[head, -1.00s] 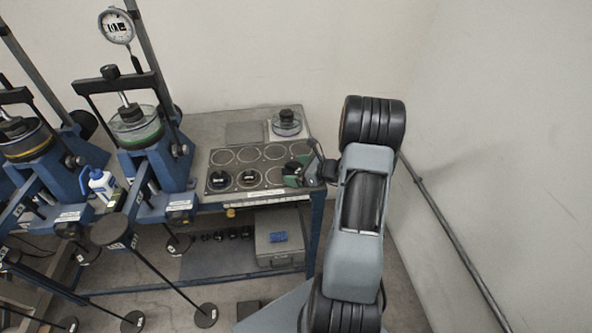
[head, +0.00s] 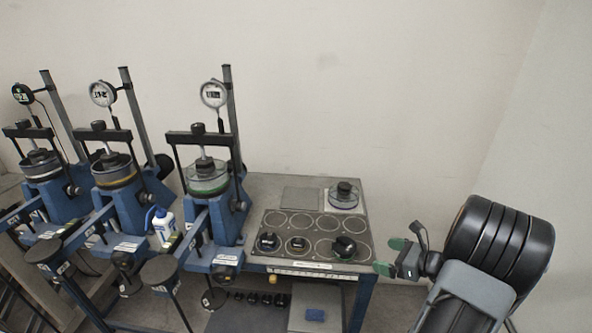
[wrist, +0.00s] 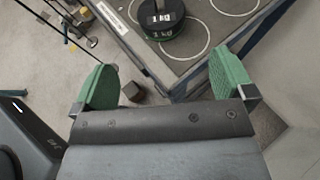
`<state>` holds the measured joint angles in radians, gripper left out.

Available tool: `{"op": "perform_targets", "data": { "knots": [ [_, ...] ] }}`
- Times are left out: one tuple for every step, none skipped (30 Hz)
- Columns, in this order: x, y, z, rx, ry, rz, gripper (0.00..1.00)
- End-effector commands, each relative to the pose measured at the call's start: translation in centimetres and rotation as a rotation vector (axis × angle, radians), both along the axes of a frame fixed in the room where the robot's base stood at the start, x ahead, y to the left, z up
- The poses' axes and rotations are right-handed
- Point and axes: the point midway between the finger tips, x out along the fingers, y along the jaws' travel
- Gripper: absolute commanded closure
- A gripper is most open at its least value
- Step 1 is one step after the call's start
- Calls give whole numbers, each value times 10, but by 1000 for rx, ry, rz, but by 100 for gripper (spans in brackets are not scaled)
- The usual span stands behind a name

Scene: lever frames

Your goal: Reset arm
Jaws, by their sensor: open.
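My gripper (head: 392,257) is at the right edge of the bench in the head view, with its green finger pads apart and nothing between them. In the wrist view the two green pads (wrist: 165,84) are wide apart, with floor and the bench's edge beyond them. My arm folds down at the lower right of the head view. A black 1 kg weight (head: 344,247) sits on the plate of circles, left of my gripper and apart from it. It also shows in the wrist view (wrist: 172,40).
The plate (head: 322,259) holds several black weights on its printed circles. A lidded round dish (head: 343,197) stands behind it. Several blue lever frames (head: 222,215) with dial gauges stand to the left, with a white and blue bottle (head: 162,225). A wall closes the right side.

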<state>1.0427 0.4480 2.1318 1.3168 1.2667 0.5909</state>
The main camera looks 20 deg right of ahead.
Motion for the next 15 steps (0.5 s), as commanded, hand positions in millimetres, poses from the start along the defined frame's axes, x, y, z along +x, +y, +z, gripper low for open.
{"op": "perform_targets", "data": {
  "knots": [
    [0, 0, 0, 0, 0, 0, 0],
    [0, 0, 0, 0, 0, 0, 0],
    [0, 0, 0, 0, 0, 0, 0],
    [0, 0, 0, -11, -6, 4, 0],
    [-1, -1, -2, -39, -11, 15, 0],
    [-6, 2, -9, -92, 0, 59, 0],
    [-11, 6, -15, -125, 13, 97, 0],
    [-18, 11, -22, -158, 29, 139, 0],
    [-28, 17, -28, -214, 46, 205, 0],
    [-35, 22, -29, -265, 56, 265, 0],
    [-40, 30, -30, -322, 64, 336, 0],
    [-47, 42, -28, -407, 68, 447, 0],
    [-52, 52, -26, -475, 68, 538, 0],
    [-56, 62, -23, -546, 65, 634, 0],
    [-61, 74, -19, -645, 55, 766, 0]
  ]
}}
